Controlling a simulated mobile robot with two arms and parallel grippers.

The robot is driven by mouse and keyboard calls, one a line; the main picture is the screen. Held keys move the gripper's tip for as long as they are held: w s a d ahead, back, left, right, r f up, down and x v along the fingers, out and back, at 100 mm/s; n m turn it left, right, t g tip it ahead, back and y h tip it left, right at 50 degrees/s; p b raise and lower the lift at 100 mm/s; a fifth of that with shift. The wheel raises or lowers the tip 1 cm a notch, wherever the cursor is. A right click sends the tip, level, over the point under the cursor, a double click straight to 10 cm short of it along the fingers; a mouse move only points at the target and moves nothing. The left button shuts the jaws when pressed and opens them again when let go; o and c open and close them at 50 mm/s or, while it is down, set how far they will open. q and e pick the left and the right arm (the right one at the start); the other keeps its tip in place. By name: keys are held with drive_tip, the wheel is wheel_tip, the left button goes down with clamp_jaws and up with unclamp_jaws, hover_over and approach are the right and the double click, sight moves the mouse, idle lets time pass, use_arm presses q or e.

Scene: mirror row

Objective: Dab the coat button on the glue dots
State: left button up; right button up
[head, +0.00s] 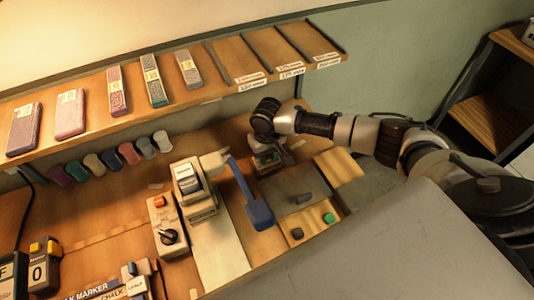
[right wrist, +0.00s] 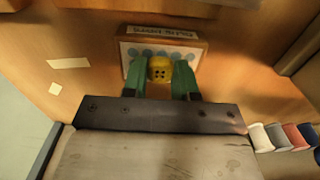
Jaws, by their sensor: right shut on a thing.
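In the right wrist view the coat button (right wrist: 159,75) is yellow and round with small holes. My right gripper (right wrist: 160,69) has green fingers shut on it from both sides. Behind the button is a pale card with a row of blue-grey glue dots (right wrist: 134,53) and a printed label strip (right wrist: 160,32). The button and fingers cover part of the card and some dots. I cannot tell whether the button touches the card. In the head view my right gripper (head: 269,153) is low over the bench, below the shelf, and the button is too small to make out. My left gripper is not in view.
A shelf (head: 146,110) with several boxes runs above the bench. Several coloured spools (head: 130,153) line the back. A device with a blue handle (head: 258,212) stands left of my gripper.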

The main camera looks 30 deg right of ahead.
sight(267, 157)
drive_tip(key=shift+s+f, duration=0.1)
drive_tip(key=shift+s, duration=0.05)
idle(1.4)
drive_tip(key=shift+p, duration=0.4)
wheel_tip(267, 157, up, 7)
drive_tip(key=p, duration=0.8)
idle(0.3)
